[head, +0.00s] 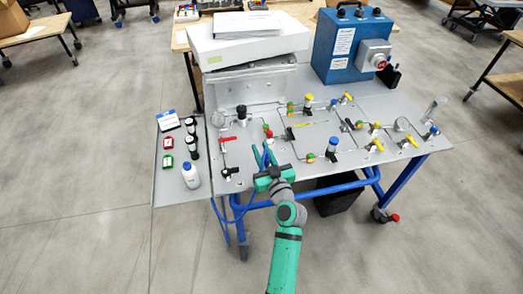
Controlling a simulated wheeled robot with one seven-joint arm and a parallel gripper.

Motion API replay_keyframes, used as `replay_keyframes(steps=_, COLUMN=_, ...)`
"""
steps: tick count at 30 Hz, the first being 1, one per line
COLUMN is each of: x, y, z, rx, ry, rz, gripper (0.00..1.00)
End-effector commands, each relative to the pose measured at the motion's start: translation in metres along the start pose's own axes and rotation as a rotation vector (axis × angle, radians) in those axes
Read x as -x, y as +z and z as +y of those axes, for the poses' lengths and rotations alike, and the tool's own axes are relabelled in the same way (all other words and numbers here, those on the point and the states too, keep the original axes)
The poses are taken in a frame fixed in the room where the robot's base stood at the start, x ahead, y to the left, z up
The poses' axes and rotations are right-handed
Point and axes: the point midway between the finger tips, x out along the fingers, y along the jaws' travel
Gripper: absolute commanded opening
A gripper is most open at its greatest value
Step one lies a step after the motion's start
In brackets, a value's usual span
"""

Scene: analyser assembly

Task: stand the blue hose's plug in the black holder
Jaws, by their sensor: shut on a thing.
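My gripper (265,156) is over the left front part of the grey panel, its teal fingers pointing away from me. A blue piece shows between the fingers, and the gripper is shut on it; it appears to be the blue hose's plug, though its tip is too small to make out. The blue hose (226,218) hangs in a loop below the panel's front edge, left of my arm. A black holder (390,76) seems to stand at the right side of the blue box, far to the right of and behind my gripper; its opening cannot be made out.
The panel (352,170) carries pipes, gauges and coloured valves, several close to my gripper. A blue box (338,60) with a red button and a white case (240,45) stand behind.

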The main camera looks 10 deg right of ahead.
Motion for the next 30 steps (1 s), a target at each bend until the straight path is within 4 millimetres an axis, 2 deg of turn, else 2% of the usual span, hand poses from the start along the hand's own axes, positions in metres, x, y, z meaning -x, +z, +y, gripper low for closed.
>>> replay_keyframes(steps=30, x=-0.016, y=0.011, z=0.000, rx=0.000, ry=-0.001, rz=0.000, gripper=0.00)
